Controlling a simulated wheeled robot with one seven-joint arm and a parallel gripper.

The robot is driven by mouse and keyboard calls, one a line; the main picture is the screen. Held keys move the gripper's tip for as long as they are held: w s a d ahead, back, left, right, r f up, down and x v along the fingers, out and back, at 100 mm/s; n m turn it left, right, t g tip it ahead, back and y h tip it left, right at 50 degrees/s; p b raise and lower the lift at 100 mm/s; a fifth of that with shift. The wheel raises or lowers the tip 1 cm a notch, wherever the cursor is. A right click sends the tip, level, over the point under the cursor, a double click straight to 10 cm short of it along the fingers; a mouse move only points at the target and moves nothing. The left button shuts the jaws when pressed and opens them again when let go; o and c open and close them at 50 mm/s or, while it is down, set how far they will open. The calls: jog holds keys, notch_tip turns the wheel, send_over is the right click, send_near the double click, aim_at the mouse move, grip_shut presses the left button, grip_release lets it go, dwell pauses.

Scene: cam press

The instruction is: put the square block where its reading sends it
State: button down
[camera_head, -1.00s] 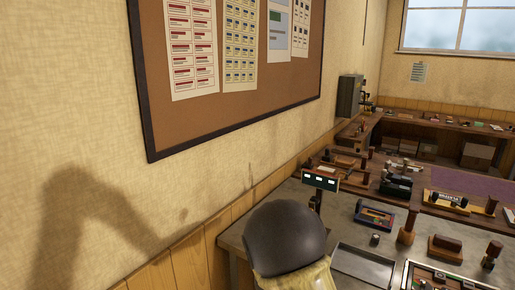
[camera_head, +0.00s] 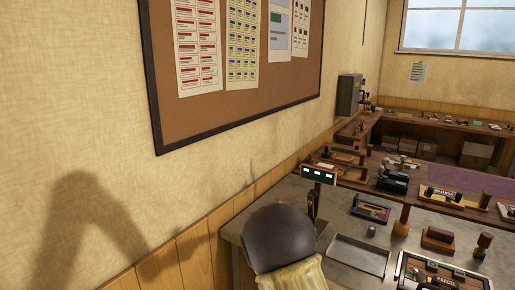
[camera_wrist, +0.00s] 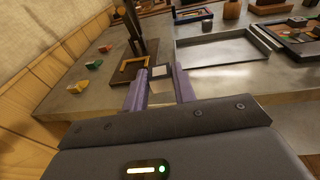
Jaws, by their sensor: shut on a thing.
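In the wrist view, my gripper (camera_wrist: 160,82) has its two purple fingers closed on a small square block (camera_wrist: 160,71) with a pale top. The block is held near the fingertips, over or just in front of a dark base with a yellow frame (camera_wrist: 133,65) and an upright post; I cannot tell whether they touch. A display with three lit windows (camera_head: 318,174) stands on a post at the near bench in the head view; its characters are too small to read. In the head view my dark arm hides the gripper and block.
An empty grey metal tray (camera_head: 357,256) lies on the bench, also in the wrist view (camera_wrist: 222,50). A dark compartment box (camera_head: 440,275) is at the right. Small coloured pieces (camera_wrist: 94,65) lie left. Stamps stand farther back, and a board with charts (camera_head: 235,110) hangs on the wall.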

jog(key=shift+s+f+n+t+y, duration=0.5)
jog(key=shift+s+f+n+y, duration=1.8)
jog(key=shift+f, duration=4.8)
jog(key=shift+s+f+n+t+y, duration=0.55)
jog(key=shift+s+f+y, duration=1.05)
jog(key=shift+s+f, duration=3.7)
jog(key=w+r+p, duration=0.4)
jog(key=r+p, duration=0.4)
jog(key=p, duration=0.1)
jog(key=shift+w+d+p, duration=0.35)
jog(key=shift+a+f, duration=0.1)
